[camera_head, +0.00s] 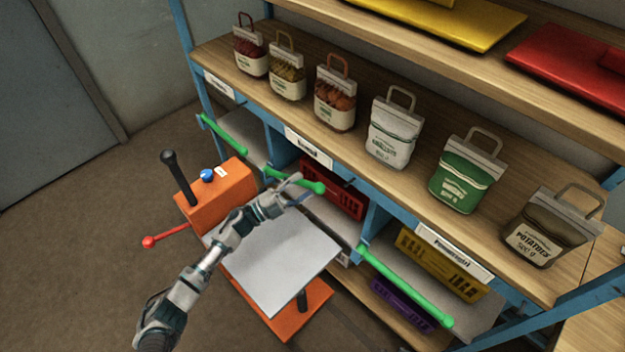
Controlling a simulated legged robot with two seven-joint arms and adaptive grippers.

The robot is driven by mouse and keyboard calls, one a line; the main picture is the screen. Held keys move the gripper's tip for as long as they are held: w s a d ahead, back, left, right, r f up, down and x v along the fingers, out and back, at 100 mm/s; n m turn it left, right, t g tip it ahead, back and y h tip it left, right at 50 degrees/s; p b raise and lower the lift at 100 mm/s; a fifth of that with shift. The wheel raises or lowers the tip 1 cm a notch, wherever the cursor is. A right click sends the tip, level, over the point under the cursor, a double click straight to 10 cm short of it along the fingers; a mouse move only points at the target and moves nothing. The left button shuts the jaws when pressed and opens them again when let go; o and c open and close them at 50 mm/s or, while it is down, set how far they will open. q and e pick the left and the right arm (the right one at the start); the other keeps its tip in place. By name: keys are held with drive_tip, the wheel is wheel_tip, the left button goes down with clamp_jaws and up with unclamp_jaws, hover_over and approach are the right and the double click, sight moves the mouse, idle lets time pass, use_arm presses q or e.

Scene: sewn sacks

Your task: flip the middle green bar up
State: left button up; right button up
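The middle green bar (312,187) runs along the front of the shelf's middle bay, below a white label, sloping down to the right. My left gripper (297,186) is at this bar, in front of its middle part, and hides some of it. Its two fingertips look spread apart, one near the bar's upper side and one lower; whether they touch the bar I cannot tell. Nothing else shows between them. My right gripper is out of view.
Other green bars cross the left bay (225,135) and the right bay (405,285). A red crate (347,200) stands behind the middle bar. An orange cart (215,198) with a grey platform (280,265) lies below my arm. Several sacks stand on the shelf above.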

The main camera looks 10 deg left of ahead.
use_arm(q)
drive_tip(key=v, duration=0.7)
drive_tip(key=shift+a, duration=0.4)
drive_tip(key=shift+f, duration=0.15)
